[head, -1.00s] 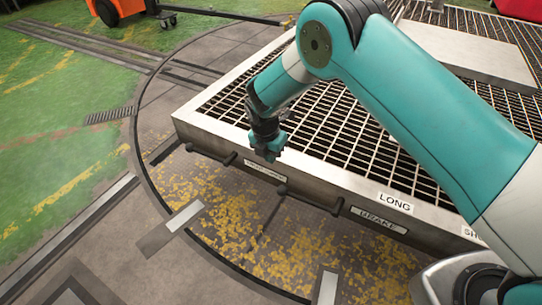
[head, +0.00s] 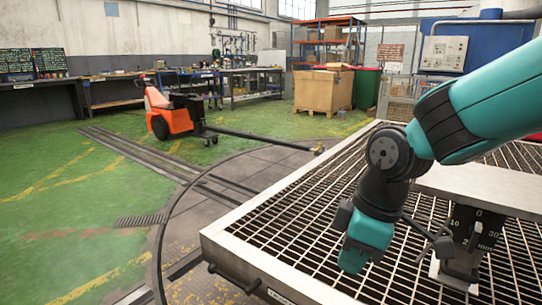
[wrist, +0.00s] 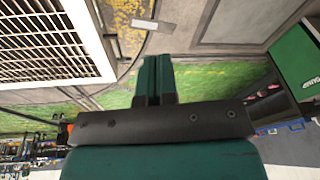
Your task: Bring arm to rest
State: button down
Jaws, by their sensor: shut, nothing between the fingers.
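My gripper (wrist: 156,78) shows in the wrist view with its two teal fingers side by side and shut, nothing between them. In the head view my arm reaches in from the right and bends down at a dark wrist joint. The teal end of my arm (head: 366,238) hangs in front of the grated deck (head: 235,240). I cannot make out the fingertips there, nor how high they are above the grating.
A black gauge block (head: 474,235) with a millimetre scale stands right of my wrist, by a grey plate (head: 490,188). An orange tug (head: 170,112) with a long tow bar (head: 262,137) stands behind left. Green floor at left is open.

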jog(key=s+d+r+m+y, duration=0.1)
jog(key=s+r+m, duration=0.15)
jog(key=s, duration=0.45)
jog(key=s+d+r+m+y, duration=0.1)
jog(key=s+m, duration=0.3)
jog(key=s, duration=0.3)
notch_tip(320, 180, up, 32)
jog(key=p, duration=3.1)
jog(key=shift+d+p, duration=0.15)
jog(key=shift+p, duration=0.25)
